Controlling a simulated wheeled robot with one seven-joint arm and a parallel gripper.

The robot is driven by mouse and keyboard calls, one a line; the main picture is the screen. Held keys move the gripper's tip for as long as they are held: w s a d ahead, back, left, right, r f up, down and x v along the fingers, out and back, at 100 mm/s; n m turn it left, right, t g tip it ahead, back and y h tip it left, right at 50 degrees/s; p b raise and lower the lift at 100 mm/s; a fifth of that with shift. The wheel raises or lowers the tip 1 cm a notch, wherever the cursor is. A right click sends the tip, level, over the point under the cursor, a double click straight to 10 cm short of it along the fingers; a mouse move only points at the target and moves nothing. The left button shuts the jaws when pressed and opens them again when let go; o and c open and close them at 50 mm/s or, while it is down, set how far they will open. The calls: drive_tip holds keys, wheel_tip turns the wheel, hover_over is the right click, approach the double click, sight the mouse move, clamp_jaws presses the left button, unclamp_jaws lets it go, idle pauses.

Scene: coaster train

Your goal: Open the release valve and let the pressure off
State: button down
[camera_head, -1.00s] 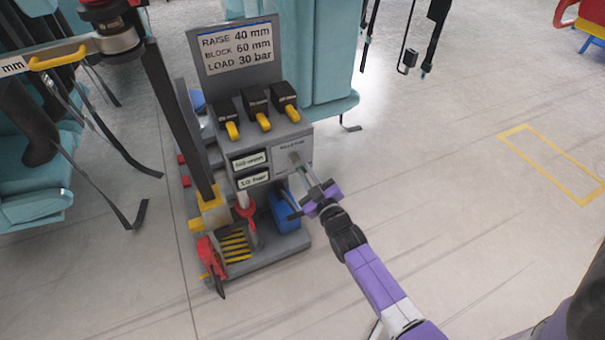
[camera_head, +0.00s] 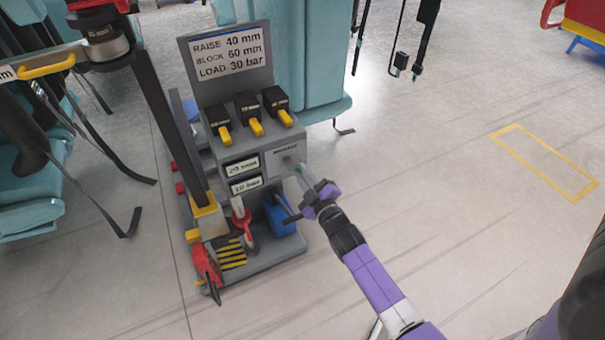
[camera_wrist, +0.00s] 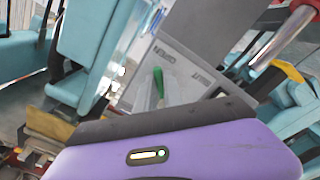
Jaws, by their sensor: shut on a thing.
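The grey press stand (camera_head: 265,262) carries a small label plate that appears to mark the release valve (camera_head: 289,162), on the right of its front. My gripper (camera_head: 302,176) reaches in from the right with its fingers at this valve, shut on it. The fingers and wrist hide most of the valve. In the wrist view a green piece (camera_wrist: 158,82) shows between the fingers, just in front of the grey panel (camera_wrist: 185,62). Two readouts sit left of the valve: the upper (camera_head: 241,166) seems to read 20 mm, the lower (camera_head: 245,184) about 10 bar.
A sign (camera_head: 229,50) gives raise 40 mm, block 60 mm, load 30 bar. Yellow-tipped levers (camera_head: 256,127) sit above the readouts. A blue container (camera_head: 279,215) and red-handled part (camera_head: 241,222) stand below.

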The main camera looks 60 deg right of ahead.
drive_tip(key=c, duration=1.5)
unclamp_jaws()
drive_tip(key=shift+o, duration=0.2)
drive_tip(key=v, duration=0.8)
